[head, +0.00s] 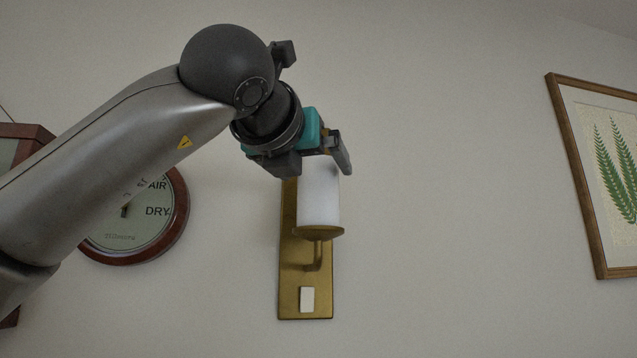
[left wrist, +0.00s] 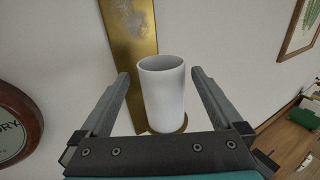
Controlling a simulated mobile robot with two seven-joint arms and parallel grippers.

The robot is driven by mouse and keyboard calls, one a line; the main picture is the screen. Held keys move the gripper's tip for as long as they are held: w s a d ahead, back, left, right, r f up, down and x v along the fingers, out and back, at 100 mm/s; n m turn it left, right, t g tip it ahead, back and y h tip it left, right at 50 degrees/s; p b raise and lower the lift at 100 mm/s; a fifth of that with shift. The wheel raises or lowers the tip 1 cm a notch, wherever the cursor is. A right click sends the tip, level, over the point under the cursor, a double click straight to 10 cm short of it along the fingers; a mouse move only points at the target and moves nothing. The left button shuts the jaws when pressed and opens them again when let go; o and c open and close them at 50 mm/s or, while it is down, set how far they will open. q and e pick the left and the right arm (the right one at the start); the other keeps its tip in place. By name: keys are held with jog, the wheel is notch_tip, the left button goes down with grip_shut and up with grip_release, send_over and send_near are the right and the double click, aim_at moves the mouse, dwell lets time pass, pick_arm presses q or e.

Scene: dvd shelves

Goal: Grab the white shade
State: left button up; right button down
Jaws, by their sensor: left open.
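The white shade (head: 319,196) is an upright white cylinder, open at the top, standing on the brass wall sconce (head: 289,275). In the left wrist view the shade (left wrist: 164,95) stands between the two fingers, with a gap on each side. My left gripper (head: 320,166) is open at the top of the shade and hides its upper rim in the head view. In the left wrist view, the left gripper's fingers (left wrist: 160,74) reach to either side of the shade. My right gripper is not in view.
A round wall dial (head: 178,215) in a dark red frame hangs left of the sconce, partly behind my left arm. A framed fern picture (head: 570,180) hangs on the right. The wall between the sconce and that picture is bare.

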aim_at(323, 180)
pick_arm(q)
jog(key=shift+w+d, duration=0.1)
jog(key=shift+w, duration=0.4)
jog(key=p+x, duration=0.3)
jog(key=x, duration=0.1)
jog(key=shift+d, duration=0.2)
jog(key=shift+w, duration=0.35)
jog(key=shift+f, duration=0.1)
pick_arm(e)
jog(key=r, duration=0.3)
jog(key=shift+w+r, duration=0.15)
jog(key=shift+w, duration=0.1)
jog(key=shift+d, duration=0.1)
pick_arm(q)
jog(key=c, duration=1.3)
